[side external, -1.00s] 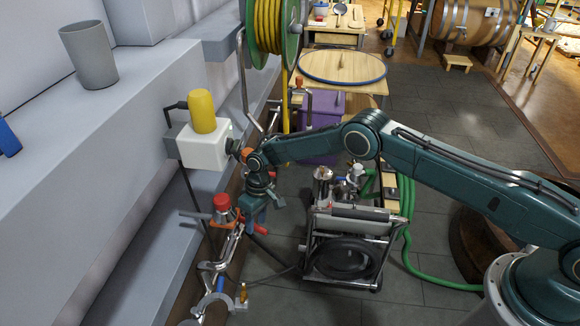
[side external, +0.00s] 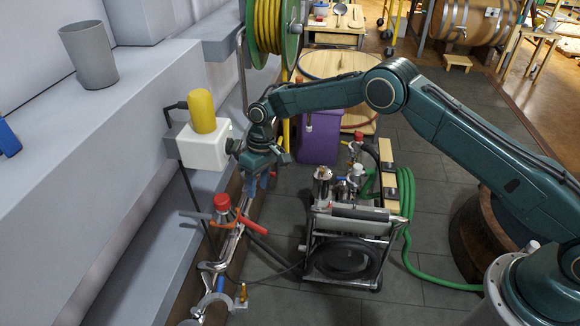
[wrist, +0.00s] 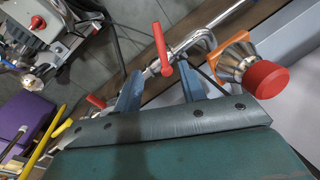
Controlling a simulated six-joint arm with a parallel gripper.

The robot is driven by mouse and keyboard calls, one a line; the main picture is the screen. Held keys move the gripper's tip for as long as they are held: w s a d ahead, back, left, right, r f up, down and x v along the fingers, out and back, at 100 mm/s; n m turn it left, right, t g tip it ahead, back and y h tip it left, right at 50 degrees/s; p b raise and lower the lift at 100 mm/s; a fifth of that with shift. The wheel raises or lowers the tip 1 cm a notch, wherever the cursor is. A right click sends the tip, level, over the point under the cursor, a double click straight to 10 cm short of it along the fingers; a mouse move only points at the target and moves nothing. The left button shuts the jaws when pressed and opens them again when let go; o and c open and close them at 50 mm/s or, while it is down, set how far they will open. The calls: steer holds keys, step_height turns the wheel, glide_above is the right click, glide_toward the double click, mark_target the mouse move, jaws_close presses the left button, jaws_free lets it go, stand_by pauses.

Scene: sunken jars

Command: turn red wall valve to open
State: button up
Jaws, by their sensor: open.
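A red lever handle (wrist: 161,48) sits on a metal pipe along the wall in the wrist view. It lies just beyond my gripper (wrist: 160,76), whose two blue fingers stand apart on either side of its lower end. I cannot tell how deep the lever is between them. In the side external view my gripper (side external: 262,184) hangs above the wall pipe and hides the lever there. A red-capped steel fitting (side external: 222,203) with an orange part stands nearer the camera on the pipe; it also shows at the right in the wrist view (wrist: 266,78).
A white box (side external: 204,148) with a yellow cylinder on top is on the wall ledge, close left of my wrist. A pump cart (side external: 346,235) with a green hose stands to the right. A purple bin (side external: 318,145) stands behind.

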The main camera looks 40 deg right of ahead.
steer(key=shift+r, duration=0.35)
steer(key=shift+c, duration=0.4)
steer(key=shift+d, duration=0.1)
steer(key=c, duration=0.4)
steer(key=shift+d+f, duration=0.2)
steer(key=c, duration=0.4)
steer(key=shift+d+f, duration=0.2)
steer(key=shift+d, duration=0.1)
jaws_close()
steer(key=d+f+n+t+y, duration=0.1)
steer(key=d+f+t+y, duration=0.1)
steer(key=d, duration=0.6)
steer(key=shift+s+d+f+t+y, duration=0.2)
steer(key=shift+s+f+t+y, duration=0.2)
steer(key=shift+f+y, duration=0.65)
